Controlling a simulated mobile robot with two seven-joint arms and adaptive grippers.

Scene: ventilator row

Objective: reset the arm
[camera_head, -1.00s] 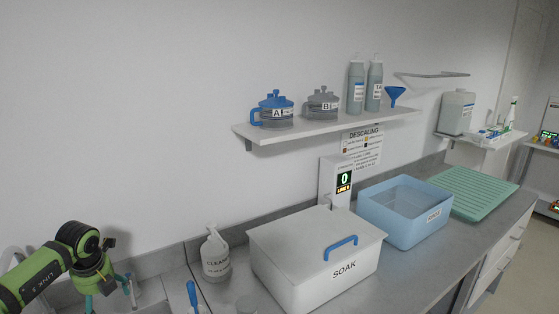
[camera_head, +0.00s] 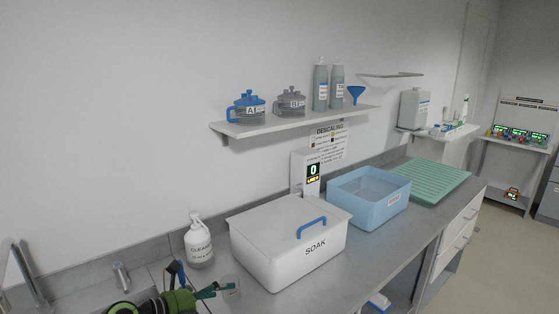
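My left arm, green and black, comes in at the bottom left edge of the head view. The finger gap is too small to judge, and I see no clear object held. A blue handle (camera_head: 174,271) stands just behind the gripper. My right gripper is out of view.
The white SOAK box (camera_head: 285,262), its lid on, stands right of the cup. A CLEANER bottle (camera_head: 199,243) stands behind. A blue basin (camera_head: 345,206) and green drain mat (camera_head: 432,182) lie farther right. A tap (camera_head: 22,272) is left. A wall shelf (camera_head: 300,122) hangs above.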

